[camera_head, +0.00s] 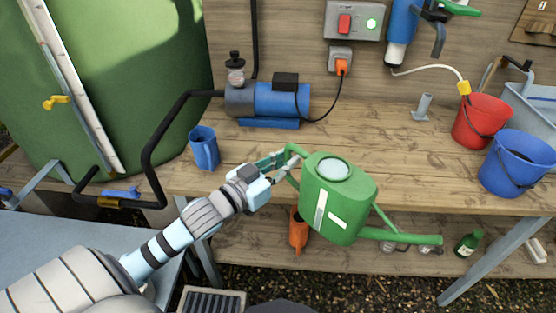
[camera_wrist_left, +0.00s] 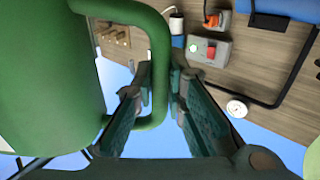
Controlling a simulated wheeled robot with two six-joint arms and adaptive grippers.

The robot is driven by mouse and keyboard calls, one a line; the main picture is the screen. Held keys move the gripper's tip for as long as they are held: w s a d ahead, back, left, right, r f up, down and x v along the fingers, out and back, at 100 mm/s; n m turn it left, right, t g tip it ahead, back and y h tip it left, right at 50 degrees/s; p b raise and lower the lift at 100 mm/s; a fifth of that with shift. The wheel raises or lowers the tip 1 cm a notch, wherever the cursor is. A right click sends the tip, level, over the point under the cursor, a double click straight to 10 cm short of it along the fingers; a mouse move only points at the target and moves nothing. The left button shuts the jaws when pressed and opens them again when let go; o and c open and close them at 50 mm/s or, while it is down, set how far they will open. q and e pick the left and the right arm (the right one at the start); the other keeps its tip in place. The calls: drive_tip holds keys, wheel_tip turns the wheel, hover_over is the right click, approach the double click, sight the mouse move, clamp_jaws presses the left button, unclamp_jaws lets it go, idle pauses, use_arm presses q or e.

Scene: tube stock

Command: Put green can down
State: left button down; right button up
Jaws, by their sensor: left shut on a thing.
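The green watering can (camera_head: 338,197) has a white stripe mark, a pale round opening on top and a long spout pointing right. It appears held in the air in front of the wooden bench's (camera_head: 410,150) front edge. My left gripper (camera_head: 286,162) reaches in from the left and is shut on the can's handle. In the left wrist view the green handle (camera_wrist_left: 158,70) passes between my fingers (camera_wrist_left: 160,90), with the can's body (camera_wrist_left: 50,80) at the left. My right gripper is not in view.
A blue jug (camera_head: 204,148), a blue pump (camera_head: 280,100), a red bucket (camera_head: 481,121) and a blue bucket (camera_head: 517,162) stand on the bench. The bench top between pump and buckets is mostly clear. A green bottle (camera_head: 468,243) and orange object (camera_head: 298,231) are lower down.

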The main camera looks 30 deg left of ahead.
use_arm(q)
drive_tip(key=w+a+r+n+g+y, duration=0.1)
drive_tip(key=w+a+r+n+y, duration=0.25)
drive_tip(key=a, duration=0.35)
drive_tip(key=w+a+r+n+y, duration=0.2)
drive_tip(key=a+r+y, duration=0.3)
drive_tip(key=a, duration=0.1)
drive_tip(key=w+a+r+n+g+y, duration=0.1)
drive_tip(key=w+a+r+n+y, duration=0.2)
drive_tip(key=a, duration=0.4)
drive_tip(key=shift+y, duration=0.55)
drive_tip(key=f+b, duration=0.2)
drive_tip(key=f, duration=0.4)
drive_tip(key=f+b, duration=0.2)
drive_tip(key=f, duration=0.4)
drive_tip(key=s+f+b, duration=0.1)
drive_tip(key=f+b, duration=0.1)
drive_tip(key=f, duration=0.5)
drive_tip(key=shift+d, duration=0.15)
drive_tip(key=c, duration=1.6)
unclamp_jaws()
drive_tip(key=shift+s, duration=0.1)
drive_tip(key=shift+c, duration=0.2)
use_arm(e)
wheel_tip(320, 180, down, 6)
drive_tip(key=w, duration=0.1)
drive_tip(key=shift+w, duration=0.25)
